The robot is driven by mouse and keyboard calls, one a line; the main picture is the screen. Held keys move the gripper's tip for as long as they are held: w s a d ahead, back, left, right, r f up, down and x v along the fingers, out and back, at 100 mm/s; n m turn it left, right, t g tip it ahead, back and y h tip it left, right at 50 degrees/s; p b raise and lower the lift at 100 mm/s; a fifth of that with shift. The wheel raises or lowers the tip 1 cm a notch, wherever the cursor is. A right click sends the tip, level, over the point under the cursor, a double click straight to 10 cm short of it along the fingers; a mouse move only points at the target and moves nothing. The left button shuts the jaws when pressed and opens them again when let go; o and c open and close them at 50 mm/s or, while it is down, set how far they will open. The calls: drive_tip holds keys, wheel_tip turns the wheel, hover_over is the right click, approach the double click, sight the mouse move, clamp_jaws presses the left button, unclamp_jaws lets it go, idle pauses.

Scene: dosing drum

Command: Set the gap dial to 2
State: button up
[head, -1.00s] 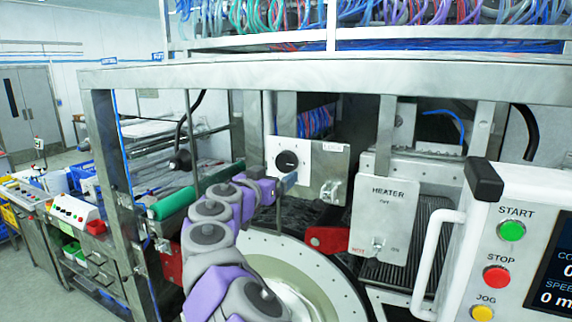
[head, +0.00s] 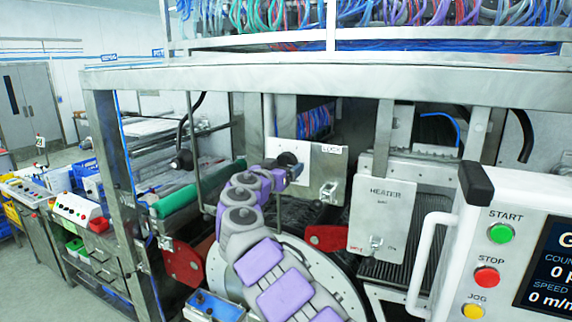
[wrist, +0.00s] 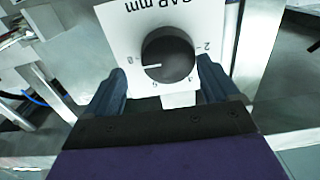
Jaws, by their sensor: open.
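The gap dial (wrist: 170,52) is a round black knob on a white plate marked "GAP mm", which appears upside down in the wrist view. Its white pointer line points left, close to the 8; the 2 is at the right of the knob. My gripper (wrist: 160,66) is open, with one blue-grey finger on each side of the knob's lower part in that view. I cannot tell whether the fingers touch it. In the head view, my gripper (head: 296,172) is right at the gap dial (head: 287,158), partly hiding it.
A grey heater panel (head: 382,218) with a switch hangs right of the dial. A metal box (head: 328,188) with a latch is just beside it. The large drum (head: 318,270) lies below my arm. The control panel (head: 520,220) with START, STOP and JOG stands at the right.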

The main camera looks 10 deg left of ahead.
drive_tip(key=shift+w, duration=0.25)
drive_tip(key=shift+w+a+f, duration=0.25)
drive_tip(key=shift+w+a, duration=0.3)
drive_tip(key=shift+w, duration=0.3)
drive_tip(key=shift+s+d+r, duration=0.1)
drive_tip(key=shift+d, duration=0.55)
drive_tip(key=shift+c, duration=0.6)
drive_tip(key=shift+d, duration=0.1)
drive_tip(key=shift+c, duration=0.8)
drive_tip(key=shift+f, duration=0.2)
drive_tip(key=shift+c, duration=0.8)
drive_tip(key=shift+a, duration=0.7)
drive_tip(key=c, duration=0.4)
drive_tip(key=shift+d+r, duration=0.1)
drive_tip(key=shift+d, duration=0.15)
drive_tip(key=shift+c, duration=1)
